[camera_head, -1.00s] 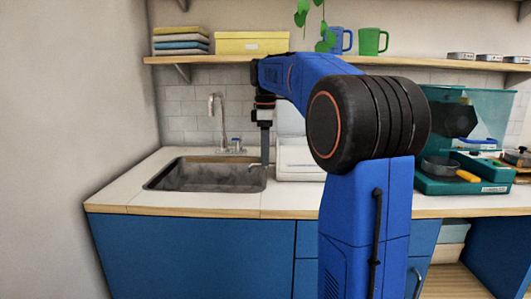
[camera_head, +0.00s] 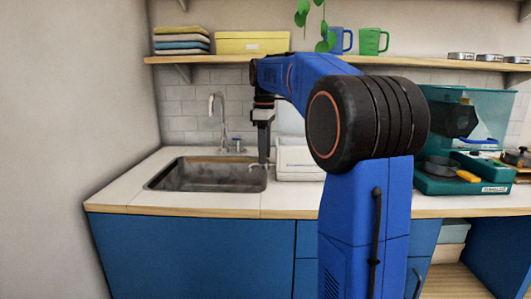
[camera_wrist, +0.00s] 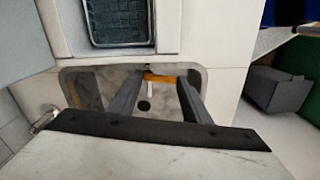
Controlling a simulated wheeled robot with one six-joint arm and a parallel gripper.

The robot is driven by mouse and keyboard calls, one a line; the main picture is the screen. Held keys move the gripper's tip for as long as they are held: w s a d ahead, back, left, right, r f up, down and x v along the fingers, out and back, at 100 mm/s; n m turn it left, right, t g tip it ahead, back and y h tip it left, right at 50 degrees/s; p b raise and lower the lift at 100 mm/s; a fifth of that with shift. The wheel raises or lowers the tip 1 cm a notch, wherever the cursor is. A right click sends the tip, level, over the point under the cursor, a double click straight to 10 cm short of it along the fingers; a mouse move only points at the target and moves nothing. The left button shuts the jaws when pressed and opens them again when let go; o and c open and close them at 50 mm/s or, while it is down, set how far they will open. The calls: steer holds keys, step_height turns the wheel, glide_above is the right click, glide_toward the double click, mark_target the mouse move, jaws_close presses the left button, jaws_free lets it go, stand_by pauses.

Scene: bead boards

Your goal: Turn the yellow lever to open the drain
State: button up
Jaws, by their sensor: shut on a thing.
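The yellow lever (camera_wrist: 158,77) shows in the wrist view as a short orange-yellow bar between my fingertips. A small white stem (camera_wrist: 150,90) hangs at it, and a dark round hole (camera_wrist: 144,105) lies just below in the picture. My gripper (camera_wrist: 161,80) is shut on the lever, with one finger on each side. In the head view my gripper (camera_head: 263,160) points down at the right end of the grey sink (camera_head: 175,184). The lever cannot be made out there.
A tall tap (camera_head: 212,110) stands behind the sink. A white box-like thing (camera_head: 297,160) stands close right of my gripper. A teal machine (camera_head: 440,184) sits further right on the counter. The counter front left of my gripper is clear.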

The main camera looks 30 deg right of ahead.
steer(key=shift+w+a+m, duration=0.1)
steer(key=shift+w+m, duration=0.35)
steer(key=shift+m, duration=2.2)
steer(key=shift+w+m, duration=0.5)
steer(key=shift+m, duration=2.1)
steer(key=shift+w+a+m, duration=0.1)
steer(key=shift+w+m, duration=0.35)
steer(key=shift+m, duration=2.2)
steer(key=o, duration=1.1)
step_height(320, 180, up, 12)
steer(key=shift+d, duration=0.1)
